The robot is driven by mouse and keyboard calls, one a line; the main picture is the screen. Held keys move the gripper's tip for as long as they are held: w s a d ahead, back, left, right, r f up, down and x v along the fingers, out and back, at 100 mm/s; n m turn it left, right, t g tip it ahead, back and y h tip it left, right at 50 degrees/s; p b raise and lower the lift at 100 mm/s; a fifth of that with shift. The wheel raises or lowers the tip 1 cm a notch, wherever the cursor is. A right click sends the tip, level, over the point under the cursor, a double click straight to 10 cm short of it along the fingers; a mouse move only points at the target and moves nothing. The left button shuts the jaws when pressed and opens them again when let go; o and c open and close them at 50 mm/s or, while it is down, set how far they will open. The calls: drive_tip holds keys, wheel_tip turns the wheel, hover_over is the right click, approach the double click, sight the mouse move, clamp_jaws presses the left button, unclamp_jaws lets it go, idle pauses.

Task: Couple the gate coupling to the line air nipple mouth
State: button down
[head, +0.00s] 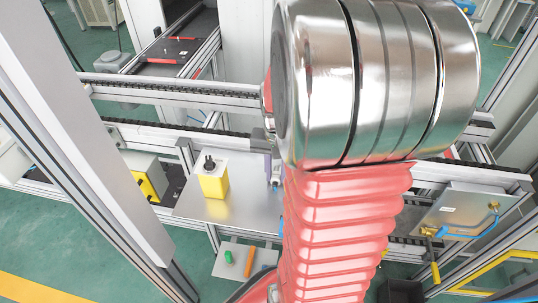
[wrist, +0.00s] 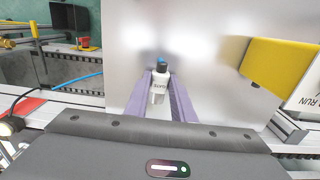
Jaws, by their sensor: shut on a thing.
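My gripper (wrist: 158,84) shows in the wrist view with two purple fingers shut on a small pale grey cylindrical fitting with a blue and dark tip, which I take for the gate coupling (wrist: 159,93). In the head view my gripper (head: 271,166) is mostly hidden behind my arm, above the metal plate. The fitting (head: 277,182) shows there as a small silvery piece.
A yellow box with a black knob (head: 213,180) stands on the metal plate (head: 220,212), left of my gripper. A lower plate (head: 233,262) carries a green and an orange piece. A yellow-handled valve (head: 433,265) hangs by the right panel (head: 462,203). Rails run behind.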

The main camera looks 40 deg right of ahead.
sight(276, 176)
wheel_tip(276, 176, up, 10)
idle(0.8)
drive_tip(key=shift+d, duration=0.1)
idle(0.3)
